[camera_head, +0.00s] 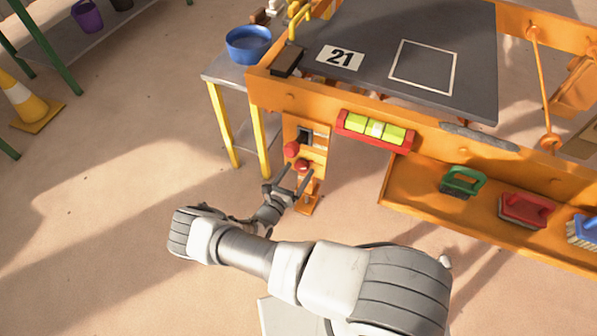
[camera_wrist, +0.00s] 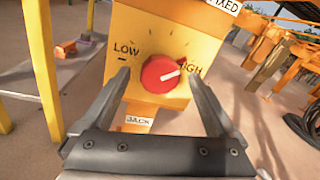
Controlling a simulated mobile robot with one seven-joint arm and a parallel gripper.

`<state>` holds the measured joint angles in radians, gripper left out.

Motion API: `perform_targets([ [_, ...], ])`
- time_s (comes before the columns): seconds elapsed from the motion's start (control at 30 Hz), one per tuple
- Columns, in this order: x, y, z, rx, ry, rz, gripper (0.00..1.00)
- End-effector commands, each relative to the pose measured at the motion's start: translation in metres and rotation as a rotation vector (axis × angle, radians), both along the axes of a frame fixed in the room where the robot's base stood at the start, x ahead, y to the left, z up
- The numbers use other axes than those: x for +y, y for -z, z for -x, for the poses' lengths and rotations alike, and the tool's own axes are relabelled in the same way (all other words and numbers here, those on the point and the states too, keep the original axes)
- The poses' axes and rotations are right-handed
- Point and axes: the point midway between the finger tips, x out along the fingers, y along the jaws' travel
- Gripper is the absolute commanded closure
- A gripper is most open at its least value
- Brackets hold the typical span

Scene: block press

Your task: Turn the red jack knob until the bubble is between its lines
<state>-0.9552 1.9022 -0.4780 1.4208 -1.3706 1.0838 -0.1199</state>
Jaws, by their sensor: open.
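The red jack knob (camera_wrist: 160,74) is on an orange panel marked LOW and HIGH, above a JACK label (camera_wrist: 139,120). In the head view the knob (camera_head: 303,166) is low on the press's leg. My gripper (camera_wrist: 162,80) is open, its fingers on either side of the knob in the wrist view; whether they touch it I cannot tell. In the head view my gripper (camera_head: 293,176) is at the panel. The level (camera_head: 375,130) is a red-framed yellow-green vial on the orange beam.
Another red knob (camera_head: 291,149) sits just above the jack knob. Brushes, including a green one (camera_head: 462,181), lie on the orange shelf at right. A blue bowl (camera_head: 249,44) stands on a side table.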

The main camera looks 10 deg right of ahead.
Motion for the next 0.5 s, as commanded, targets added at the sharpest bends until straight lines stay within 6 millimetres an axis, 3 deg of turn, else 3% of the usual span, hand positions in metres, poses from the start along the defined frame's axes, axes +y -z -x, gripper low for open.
perform_targets([
  [0.4, -0.0066, -0.0004, -0.0079, 0.000, -0.001, 0.000, 0.06],
  [0.5, -0.0065, -0.0004, -0.0078, 0.000, -0.001, 0.000, 0.23],
])
